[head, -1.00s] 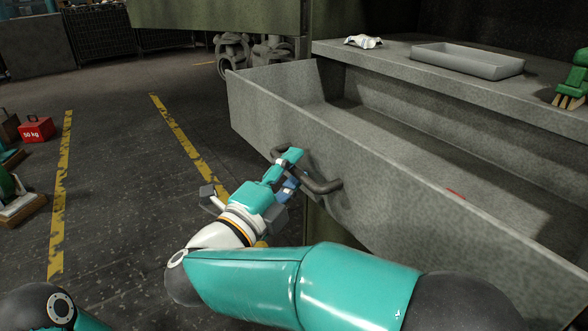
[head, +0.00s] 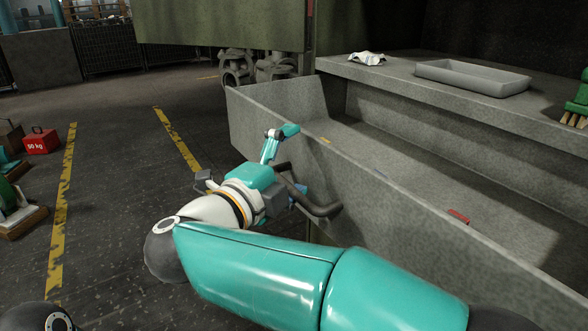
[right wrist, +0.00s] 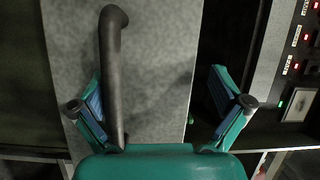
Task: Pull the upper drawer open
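The upper drawer (head: 400,215) is a grey metal drawer, pulled well out from under the worktop, with its inside showing. Its dark bar handle (head: 318,203) is on the front panel and also shows in the right wrist view (right wrist: 113,70). My right gripper (head: 287,165) is at the handle with its fingers spread. In the right wrist view, the open fingers (right wrist: 156,78) stand either side of a gap, and the handle runs up between them, close to the left finger. I cannot tell whether they touch. My left gripper is out of view.
A shallow grey tray (head: 472,78) and a white part (head: 366,59) lie on the worktop (head: 400,82). A red piece (head: 459,216) shows at the drawer's front edge. The floor left of the drawer is mostly clear.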

